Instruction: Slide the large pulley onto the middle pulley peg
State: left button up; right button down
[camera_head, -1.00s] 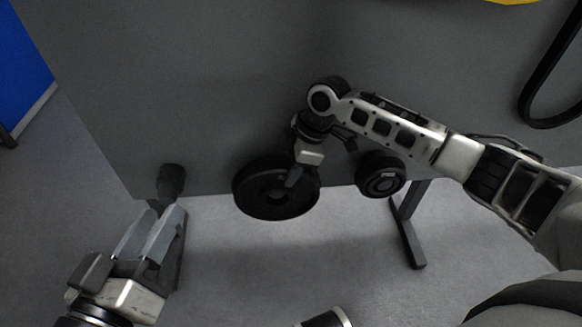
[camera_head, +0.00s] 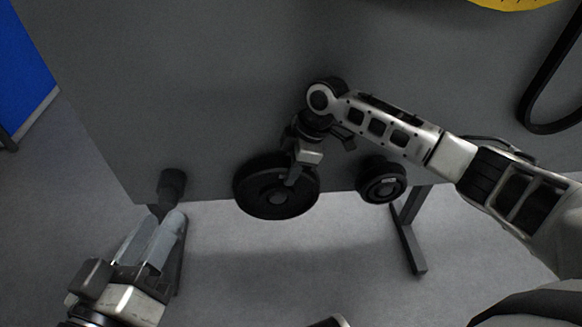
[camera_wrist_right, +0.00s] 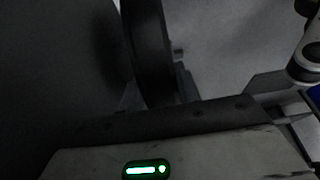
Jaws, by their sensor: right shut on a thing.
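The large pulley (camera_head: 250,194) is a wide black disc against the grey panel in the head view. My right gripper (camera_head: 292,178) is shut on the pulley's upper right part. In the right wrist view the pulley (camera_wrist_right: 149,50) shows nearly edge-on, right of the dark panel; any gap between them is unclear. My left gripper (camera_head: 167,214) is open and empty, its fingertips just below a dark left peg (camera_head: 173,182).
A smaller black pulley (camera_head: 382,181) is on the panel (camera_head: 220,70) to the right, below my right forearm. A black belt (camera_head: 540,110) hangs at the far right. A yellow round part (camera_head: 515,3) is at the top edge. A table leg (camera_head: 408,240) stands below.

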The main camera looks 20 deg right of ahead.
jog(key=shift+w, duration=0.45)
dwell(0.3)
jog(key=c, duration=0.9)
grip_release()
jog(key=shift+d, duration=0.1)
jog(key=o, duration=0.3)
jog(key=shift+s+f, duration=0.2)
jog(key=shift+r, duration=0.1)
